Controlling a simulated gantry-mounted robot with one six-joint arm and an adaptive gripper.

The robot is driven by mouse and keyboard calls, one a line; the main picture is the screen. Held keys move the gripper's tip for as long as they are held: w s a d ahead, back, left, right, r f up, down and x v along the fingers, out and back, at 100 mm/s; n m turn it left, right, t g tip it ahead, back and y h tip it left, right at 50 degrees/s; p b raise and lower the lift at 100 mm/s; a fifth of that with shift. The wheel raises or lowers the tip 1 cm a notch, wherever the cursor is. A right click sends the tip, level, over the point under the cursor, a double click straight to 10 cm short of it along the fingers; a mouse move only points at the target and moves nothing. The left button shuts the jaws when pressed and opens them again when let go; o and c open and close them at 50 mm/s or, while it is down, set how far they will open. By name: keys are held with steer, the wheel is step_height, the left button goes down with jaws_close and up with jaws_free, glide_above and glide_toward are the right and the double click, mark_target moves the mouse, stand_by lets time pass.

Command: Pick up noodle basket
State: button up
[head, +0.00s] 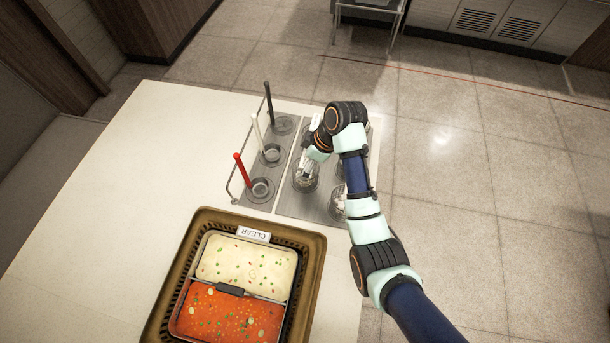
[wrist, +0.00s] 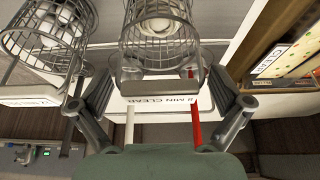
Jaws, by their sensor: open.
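A wire noodle basket (wrist: 158,35) with pale round contents is at the top centre of the wrist view. A metal bracket (wrist: 160,87) shows at its near side, between the fingers in the picture. My gripper (wrist: 157,80) is open, one finger on each side of this bracket; I cannot tell whether either finger touches it. A second wire basket (wrist: 48,35) with pale contents is at the left. In the head view my gripper (head: 310,160) is low over the middle well, and a basket (head: 305,180) shows just below it. My arm hides part of the wells.
Three ladles with red (head: 238,165), white (head: 257,130) and black (head: 269,100) handles stand left of the wells. A brown tray (head: 315,250) with a pan of white and red food is nearer. The white counter (head: 130,150) is clear at left.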

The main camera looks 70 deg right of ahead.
steer(key=x, duration=0.2)
steer(key=shift+w+f, duration=0.15)
steer(key=shift+f, duration=0.1)
steer(key=shift+r, duration=0.1)
steer(key=c, duration=1.1)
steer(key=shift+o, duration=0.2)
steer(key=shift+r, duration=0.1)
step_height(320, 180, up, 20)
steer(key=p, duration=1.1)
